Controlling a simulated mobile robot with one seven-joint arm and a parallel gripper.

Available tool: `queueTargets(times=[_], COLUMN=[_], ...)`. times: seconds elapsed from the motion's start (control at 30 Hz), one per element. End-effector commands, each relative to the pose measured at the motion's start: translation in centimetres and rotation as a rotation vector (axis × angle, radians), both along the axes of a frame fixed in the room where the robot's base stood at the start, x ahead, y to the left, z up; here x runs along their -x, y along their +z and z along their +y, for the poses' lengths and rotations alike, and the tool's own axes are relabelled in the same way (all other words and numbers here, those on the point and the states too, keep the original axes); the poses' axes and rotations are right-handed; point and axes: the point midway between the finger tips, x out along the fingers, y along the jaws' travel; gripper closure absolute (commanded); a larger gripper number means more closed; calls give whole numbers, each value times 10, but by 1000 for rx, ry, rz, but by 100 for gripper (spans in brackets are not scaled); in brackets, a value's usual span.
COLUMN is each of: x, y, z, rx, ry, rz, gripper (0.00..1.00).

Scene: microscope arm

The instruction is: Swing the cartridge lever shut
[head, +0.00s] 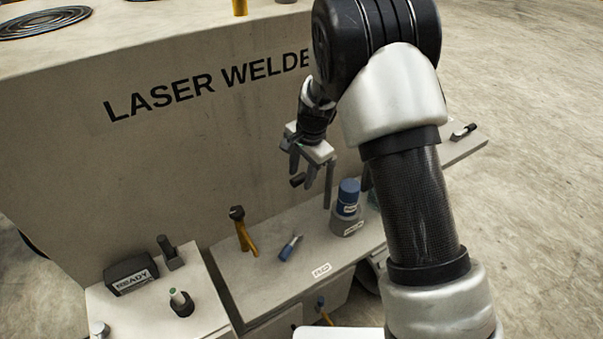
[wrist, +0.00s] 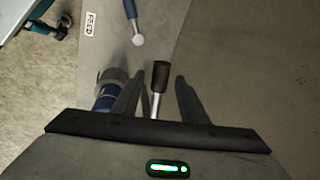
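A lever with a black grip and a bright metal shaft (wrist: 160,77) shows between my gripper's fingers in the wrist view; I take it for the cartridge lever. Its black grip (head: 297,180) also shows near the fingers in the head view. My gripper (wrist: 156,82) is open, with one finger on each side of the lever and gaps visible. In the head view my gripper (head: 312,186) hangs above the back of the bench. The blue cartridge (head: 348,192) stands upright in a grey holder (head: 346,225), right of the fingers. The lever's pivot is hidden.
A yellow stand with a black top (head: 238,213) and a blue-handled tool (head: 290,247) are left on the bench (head: 235,268), near the FEED label (head: 321,270). A READY box (head: 131,275) stands further left. The welder's wall (head: 180,150) rises behind.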

Motion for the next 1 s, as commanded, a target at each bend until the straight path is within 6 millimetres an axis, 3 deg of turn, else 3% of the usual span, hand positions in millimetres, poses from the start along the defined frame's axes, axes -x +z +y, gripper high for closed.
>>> queueTargets(times=[0.17,0.43,0.77,1.0], x=[0,0,2,10], y=[0,0,0,-2], z=[0,0,-2,-13], rx=[0,0,0,-1], ry=[0,0,18,124], rz=[0,0,0,0], gripper=[61,100,100,100])
